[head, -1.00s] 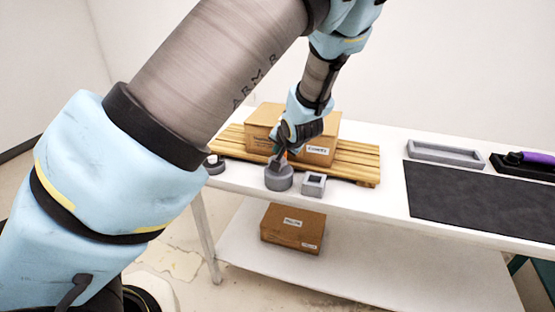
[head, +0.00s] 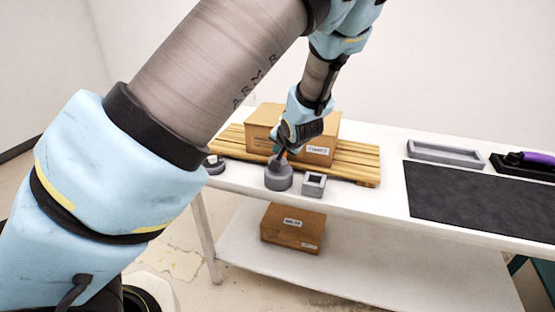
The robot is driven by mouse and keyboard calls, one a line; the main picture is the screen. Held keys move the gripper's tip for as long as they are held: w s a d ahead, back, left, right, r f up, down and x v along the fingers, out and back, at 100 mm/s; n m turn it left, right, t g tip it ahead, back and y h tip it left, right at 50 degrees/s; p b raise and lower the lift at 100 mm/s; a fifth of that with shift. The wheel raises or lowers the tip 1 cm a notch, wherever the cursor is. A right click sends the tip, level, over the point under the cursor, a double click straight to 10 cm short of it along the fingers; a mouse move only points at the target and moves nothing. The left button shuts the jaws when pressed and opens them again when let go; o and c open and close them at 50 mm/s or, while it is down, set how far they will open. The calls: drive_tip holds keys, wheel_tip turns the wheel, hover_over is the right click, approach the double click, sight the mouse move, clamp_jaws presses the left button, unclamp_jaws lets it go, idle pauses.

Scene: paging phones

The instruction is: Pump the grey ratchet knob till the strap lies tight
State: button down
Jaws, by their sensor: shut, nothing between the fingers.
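The grey ratchet knob (head: 278,177) is a round grey piece with a narrower top, near the table's front edge, in front of the wooden slats. My gripper (head: 280,156) points down at the knob's top, its fingers shut with nothing between them. The fingertips are at or just above the knob; I cannot tell if they touch. A cardboard box (head: 262,118) with a white label sits on the slatted wooden pallet (head: 362,165). My wrist hides part of the box. I cannot make out the strap.
A small square grey block (head: 313,186) stands right of the knob, a small round grey piece (head: 214,165) to its left. A dark mat (head: 480,205), a grey tray (head: 445,153) and a black holder with a purple item (head: 530,160) lie right. Another box (head: 292,228) is on the lower shelf.

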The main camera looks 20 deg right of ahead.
drive_tip(key=shift+f, duration=0.4)
drive_tip(key=shift+f+b, duration=0.75)
drive_tip(key=shift+f, duration=0.4)
idle(1.1)
drive_tip(key=shift+r, duration=0.1)
drive_tip(key=shift+r+p, duration=1.45)
drive_tip(key=shift+p, duration=0.3)
wheel_tip(320, 180, up, 5)
drive_tip(key=p, duration=0.6)
drive_tip(key=shift+r, duration=0.1)
